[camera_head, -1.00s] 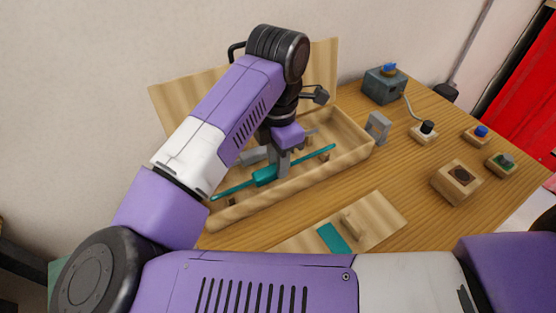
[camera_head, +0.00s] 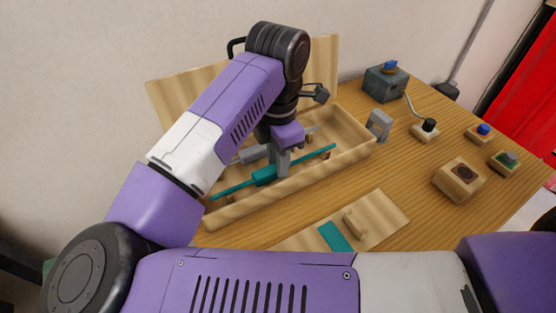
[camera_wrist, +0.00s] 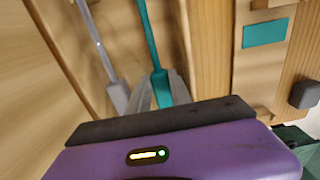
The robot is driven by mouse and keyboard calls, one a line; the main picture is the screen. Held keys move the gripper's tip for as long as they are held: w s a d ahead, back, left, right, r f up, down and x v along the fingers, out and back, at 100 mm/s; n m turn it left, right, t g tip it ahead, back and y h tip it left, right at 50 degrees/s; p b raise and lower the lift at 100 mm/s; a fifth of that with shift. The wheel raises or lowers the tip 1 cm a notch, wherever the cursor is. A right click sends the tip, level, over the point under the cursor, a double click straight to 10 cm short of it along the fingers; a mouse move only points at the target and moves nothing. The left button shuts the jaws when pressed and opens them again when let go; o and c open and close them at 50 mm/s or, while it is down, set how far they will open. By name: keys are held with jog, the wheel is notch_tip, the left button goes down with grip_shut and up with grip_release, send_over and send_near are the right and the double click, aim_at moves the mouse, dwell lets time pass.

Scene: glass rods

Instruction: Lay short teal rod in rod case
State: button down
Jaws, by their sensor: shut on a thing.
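The short teal rod (camera_head: 314,152) has a thicker teal grip in its middle and lies lengthwise within the open wooden rod case (camera_head: 240,214), near the front wall. It also shows in the wrist view (camera_wrist: 149,37). My gripper (camera_head: 276,172) is down inside the case, shut on the rod's thick middle part. The wrist view shows the finger tips (camera_wrist: 158,97) at that part. A grey rod (camera_wrist: 95,35) lies beside the teal one in the case. My fingers and wrist hide part of both rods. I cannot tell whether the teal rod touches its supports.
The case's raised lid (camera_head: 170,98) stands behind it. A wooden board with a teal patch (camera_head: 334,237) and a peg lies in front. A grey bracket (camera_head: 379,124), a grey box (camera_head: 384,84) and several small blocks stand to the right.

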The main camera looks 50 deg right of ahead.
jog(key=shift+f, duration=0.1)
jog(key=c, duration=1.1)
grip_release()
